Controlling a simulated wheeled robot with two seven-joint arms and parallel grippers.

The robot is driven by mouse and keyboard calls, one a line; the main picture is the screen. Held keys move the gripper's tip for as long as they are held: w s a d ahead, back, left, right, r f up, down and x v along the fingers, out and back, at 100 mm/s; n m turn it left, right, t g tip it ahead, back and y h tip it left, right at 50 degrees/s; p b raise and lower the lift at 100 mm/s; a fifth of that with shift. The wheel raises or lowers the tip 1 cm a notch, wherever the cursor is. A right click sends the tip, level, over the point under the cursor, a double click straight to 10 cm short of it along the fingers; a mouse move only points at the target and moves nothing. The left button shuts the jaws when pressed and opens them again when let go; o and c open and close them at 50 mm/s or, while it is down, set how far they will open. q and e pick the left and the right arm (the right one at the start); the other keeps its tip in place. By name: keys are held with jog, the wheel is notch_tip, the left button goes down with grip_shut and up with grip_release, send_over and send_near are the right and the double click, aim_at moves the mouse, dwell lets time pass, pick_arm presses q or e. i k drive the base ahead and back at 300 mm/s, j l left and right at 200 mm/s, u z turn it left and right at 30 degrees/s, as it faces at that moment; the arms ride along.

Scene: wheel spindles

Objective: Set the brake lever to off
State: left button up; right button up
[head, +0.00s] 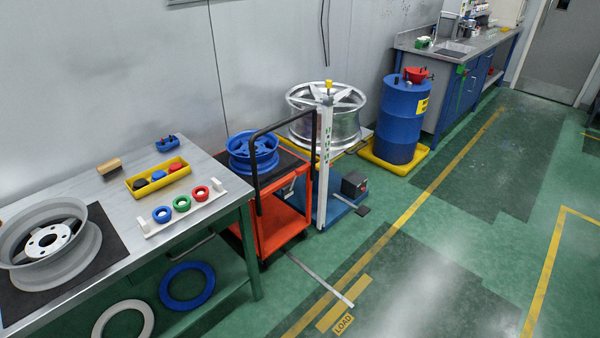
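I cannot clearly make out a part that is surely the brake lever, nor its setting. An orange cart (275,232) with a black push handle (257,170) stands in the middle, a blue wheel (253,153) on its top. A white column (324,160) with a yellow top rises from a blue base (338,208) just right of the cart. A dark box (354,185) and a small dark pedal-like plate (363,210) sit at that base. A thin grey bar (320,278) lies low in front of the cart. Neither gripper is in view.
A workbench (222,215) at left holds a grey wheel (48,245), a yellow tray (136,187) and coloured rings. A silver wheel (352,125) and a blue drum (403,120) stand behind. The green floor (450,240) at right is clear.

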aim_at(298, 171)
jog(key=i+l+u, duration=0.25)
jog(key=i+l, duration=0.95)
jog(key=l, duration=0.15)
